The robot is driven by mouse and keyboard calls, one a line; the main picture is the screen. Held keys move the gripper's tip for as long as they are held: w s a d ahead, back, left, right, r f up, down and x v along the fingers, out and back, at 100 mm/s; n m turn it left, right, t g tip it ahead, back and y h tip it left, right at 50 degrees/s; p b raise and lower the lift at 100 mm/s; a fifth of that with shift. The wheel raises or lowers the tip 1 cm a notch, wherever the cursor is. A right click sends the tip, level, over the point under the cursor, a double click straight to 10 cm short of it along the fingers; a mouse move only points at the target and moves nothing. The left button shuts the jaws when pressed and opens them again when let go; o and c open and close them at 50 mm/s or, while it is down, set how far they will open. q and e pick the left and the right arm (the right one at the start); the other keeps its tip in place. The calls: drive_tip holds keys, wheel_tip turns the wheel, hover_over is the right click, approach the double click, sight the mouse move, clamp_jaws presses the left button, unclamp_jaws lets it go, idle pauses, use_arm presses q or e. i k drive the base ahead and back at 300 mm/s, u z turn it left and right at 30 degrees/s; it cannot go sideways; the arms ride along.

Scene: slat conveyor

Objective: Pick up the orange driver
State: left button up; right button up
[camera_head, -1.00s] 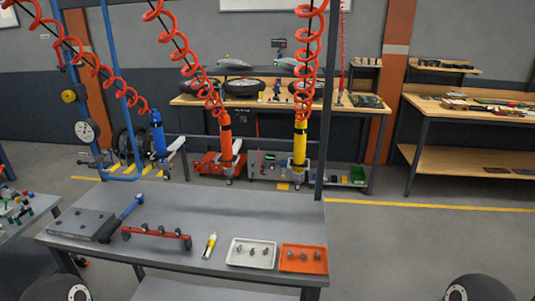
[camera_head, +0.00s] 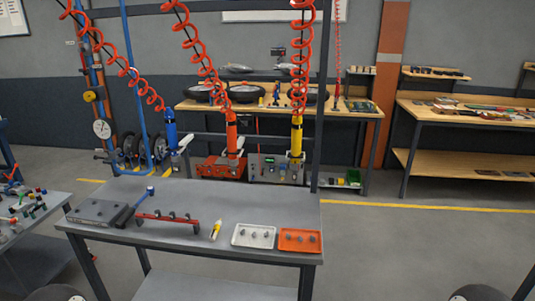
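The orange driver (camera_head: 231,134) hangs upright on a red coiled hose, in the middle of three hanging drivers. It hangs beyond the workbench, above the bench top's far edge in the picture. A blue driver (camera_head: 171,133) hangs to its left and a yellow driver (camera_head: 296,137) to its right. Neither of my grippers shows. Only dark rounded parts, probably mine, show at the bottom left and bottom right corners.
The grey workbench (camera_head: 190,258) carries a grey plate (camera_head: 97,212), a red rack (camera_head: 167,219), a small yellow-white tool (camera_head: 216,231), a white tray (camera_head: 234,242) and an orange tray (camera_head: 318,246). A dark post (camera_head: 323,100) stands at its right. Floor is clear at the right.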

sight(232, 150)
drive_tip(key=u, duration=0.25)
drive_tip(key=i, duration=0.45)
drive_tip(key=z, duration=0.4)
drive_tip(key=k, duration=0.5)
drive_tip(key=z, duration=1.15)
drive_tip(key=i, duration=0.5)
drive_tip(key=z, duration=0.95)
drive_tip(key=i, duration=0.45)
drive_tip(key=u, duration=2.15)
